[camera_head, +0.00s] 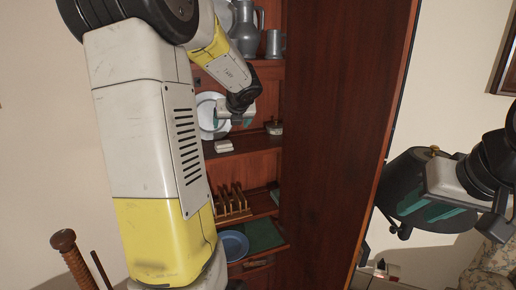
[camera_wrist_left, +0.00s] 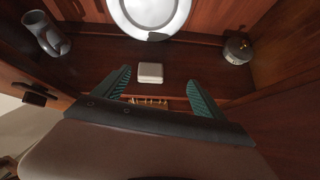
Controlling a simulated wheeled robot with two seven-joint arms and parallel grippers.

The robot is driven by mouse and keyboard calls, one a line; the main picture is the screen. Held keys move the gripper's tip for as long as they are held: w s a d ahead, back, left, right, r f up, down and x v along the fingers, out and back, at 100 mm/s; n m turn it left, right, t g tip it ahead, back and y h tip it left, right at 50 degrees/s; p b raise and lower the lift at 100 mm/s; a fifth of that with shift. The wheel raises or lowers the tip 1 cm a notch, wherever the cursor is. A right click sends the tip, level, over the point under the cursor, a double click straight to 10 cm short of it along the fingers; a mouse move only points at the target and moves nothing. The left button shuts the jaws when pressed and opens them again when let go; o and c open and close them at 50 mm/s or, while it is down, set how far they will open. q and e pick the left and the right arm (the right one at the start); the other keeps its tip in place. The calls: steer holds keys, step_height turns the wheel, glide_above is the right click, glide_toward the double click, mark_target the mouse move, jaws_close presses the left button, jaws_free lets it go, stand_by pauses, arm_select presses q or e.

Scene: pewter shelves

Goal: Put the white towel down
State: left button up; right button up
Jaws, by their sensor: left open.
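The white towel (camera_head: 223,146) is a small folded block lying flat on a wooden shelf of the cabinet, near the shelf's front edge. It also shows in the left wrist view (camera_wrist_left: 150,73), beyond and between the fingertips, apart from both. My left gripper (camera_head: 234,122) is open and empty, just above the towel in the head view. In the left wrist view its two teal fingers (camera_wrist_left: 160,88) are spread wide. My right gripper (camera_head: 424,210) is outside the cabinet at the right, its teal fingers apart and nothing visible between them.
A white plate (camera_head: 207,114) stands upright behind the towel. A dark lidded pot (camera_wrist_left: 238,49) is on the shelf at right, a grey vessel (camera_wrist_left: 45,36) at left. Pewter jugs (camera_head: 245,32) stand above; a wooden rack (camera_head: 233,205) and blue plate (camera_head: 234,246) are below. The cabinet door (camera_head: 340,130) stands at right.

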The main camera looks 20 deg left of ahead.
arm_select(q)
steer(key=s+d+r+m+t+h, duration=0.2)
steer(key=d+r+m+t+h, duration=0.3)
steer(key=d+r+m, duration=0.85)
steer(key=s+d+f+m+h, duration=0.35)
steer(key=s+d+m, duration=0.45)
steer(key=m, duration=0.5)
steer(key=s+f+m+g, duration=0.3)
steer(key=s+f+m, duration=0.2)
steer(key=s+m, duration=0.3)
steer(key=s+f+m+g, duration=0.3)
steer(key=s+f+m, duration=0.2)
steer(key=s+m, duration=0.3)
steer(key=s, duration=0.3)
steer(key=shift+s+a+f+g, duration=0.2)
steer(key=shift+a+f+g, duration=0.1)
steer(key=shift+g, duration=0.1)
